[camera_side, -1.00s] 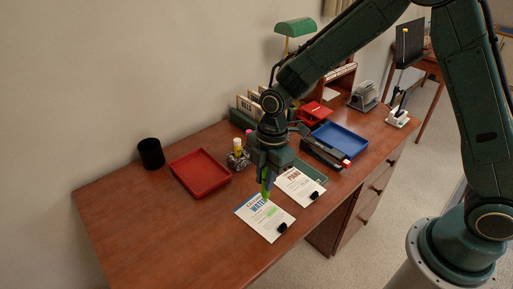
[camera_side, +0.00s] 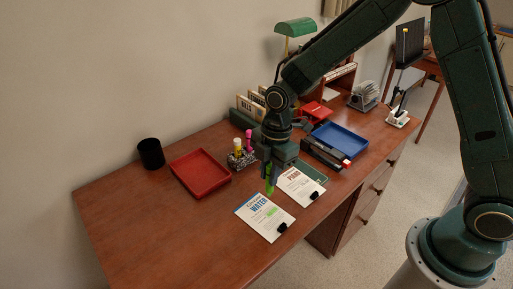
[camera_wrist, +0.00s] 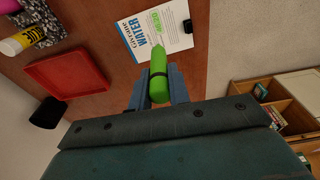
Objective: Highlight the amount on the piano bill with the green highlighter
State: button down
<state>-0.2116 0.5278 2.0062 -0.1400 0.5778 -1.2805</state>
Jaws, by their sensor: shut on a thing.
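My gripper (camera_side: 270,180) is shut on the green highlighter (camera_side: 270,186), which points down and is held above the desk between the two bills. In the wrist view the highlighter (camera_wrist: 158,70) sits between the two fingers. The water bill (camera_side: 264,217) lies on the desk with a black clip at its corner and a green mark on it; it also shows in the wrist view (camera_wrist: 176,38). The piano bill (camera_side: 301,187) lies behind and to the right of it, also clipped, partly behind my gripper. I see no green mark on its visible part.
A blue tray (camera_side: 340,141) and a black stapler-like object (camera_side: 321,153) lie beyond the piano bill. The front left desk is clear.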

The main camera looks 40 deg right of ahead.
jog(key=d, duration=1.4)
jog(key=f, duration=0.5)
jog(key=w+d+f, duration=0.1)
jog(key=f, duration=0.2)
jog(key=shift+d, duration=2.6)
jog(key=shift+a, duration=3)
jog(key=shift+a+r, duration=0.15)
notch_tip(320, 180, up, 8)
